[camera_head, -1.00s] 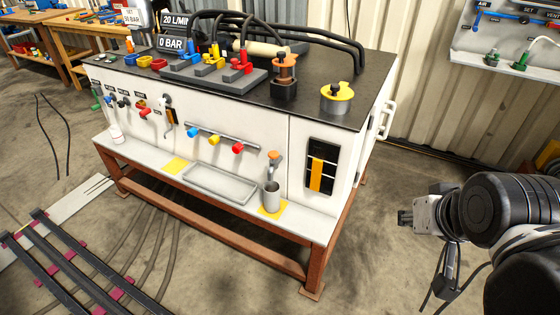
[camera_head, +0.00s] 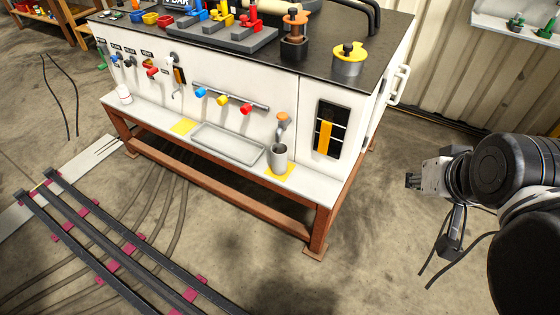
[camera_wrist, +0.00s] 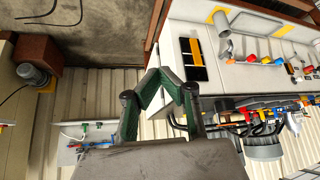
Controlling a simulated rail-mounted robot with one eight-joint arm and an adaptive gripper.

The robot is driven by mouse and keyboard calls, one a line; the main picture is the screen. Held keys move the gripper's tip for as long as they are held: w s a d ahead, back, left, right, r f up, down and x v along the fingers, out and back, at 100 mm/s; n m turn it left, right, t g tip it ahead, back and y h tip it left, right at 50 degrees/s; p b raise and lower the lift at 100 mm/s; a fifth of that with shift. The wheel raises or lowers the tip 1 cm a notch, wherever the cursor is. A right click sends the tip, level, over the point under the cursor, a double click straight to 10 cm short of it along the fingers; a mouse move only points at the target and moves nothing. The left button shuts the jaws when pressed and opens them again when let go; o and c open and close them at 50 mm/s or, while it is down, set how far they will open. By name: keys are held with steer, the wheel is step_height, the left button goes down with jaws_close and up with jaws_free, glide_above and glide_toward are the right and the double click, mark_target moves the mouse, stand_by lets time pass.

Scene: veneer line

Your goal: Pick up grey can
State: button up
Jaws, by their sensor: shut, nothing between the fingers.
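The grey can (camera_head: 278,158) stands upright and open-topped on a yellow square on the white ledge, below a small tap with an orange top. In the wrist view the can (camera_wrist: 223,23) shows at the upper right on its yellow patch, with the scene turned. My gripper (camera_head: 411,181) is to the right of the bench in the head view, well apart from the can. In the wrist view my gripper's two green-sided fingers (camera_wrist: 160,73) come together with nothing between them.
A shallow grey tray (camera_head: 228,156) lies left of the can on the ledge. The white cabinet with a black and yellow panel (camera_head: 327,128) rises behind the ledge. A white handle (camera_head: 400,84) sticks out at its right side. Open floor (camera_head: 395,245) lies between bench and arm.

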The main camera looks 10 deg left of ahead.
steer(key=o, duration=1.9)
steer(key=n+g+y+b, duration=0.3)
steer(key=n+y+b, duration=0.2)
steer(key=n+b, duration=0.45)
glide_above(284, 158)
steer(key=s+d, duration=0.3)
steer(key=d, duration=0.1)
step_height(284, 158, down, 33)
steer(key=b+x, duration=0.3)
steer(key=x, duration=0.5)
steer(key=shift+a+f, duration=0.2)
steer(key=shift+b+x, duration=1.2)
steer(key=shift+x, duration=1.8)
